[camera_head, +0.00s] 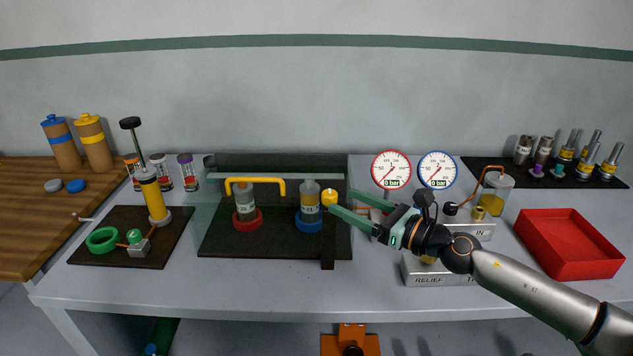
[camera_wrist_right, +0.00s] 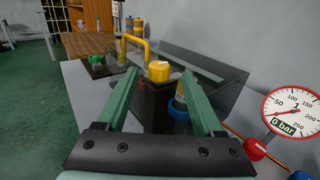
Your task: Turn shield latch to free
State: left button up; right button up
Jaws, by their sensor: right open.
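The shield latch, a yellow knob (camera_head: 329,197), sits on a dark post at the right front of the clear shield (camera_head: 302,176). My left gripper is not in view.
Behind the shield stand pipes in a red vise (camera_head: 247,221) and a blue vise (camera_head: 308,223). Two gauges (camera_head: 391,170) reading 0 bar stand right of it. A metal RELIEF block (camera_head: 415,271) lies under my right arm. A red tray (camera_head: 572,244) is at the right.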

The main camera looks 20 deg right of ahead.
aim_at(324, 191)
jog(key=p+x, duration=0.1)
jog(key=x, duration=0.7)
jog(key=shift+w+a+f, duration=0.1)
jog(key=shift+w+a, duration=0.15)
jog(key=shift+c, duration=0.2)
grip_shut()
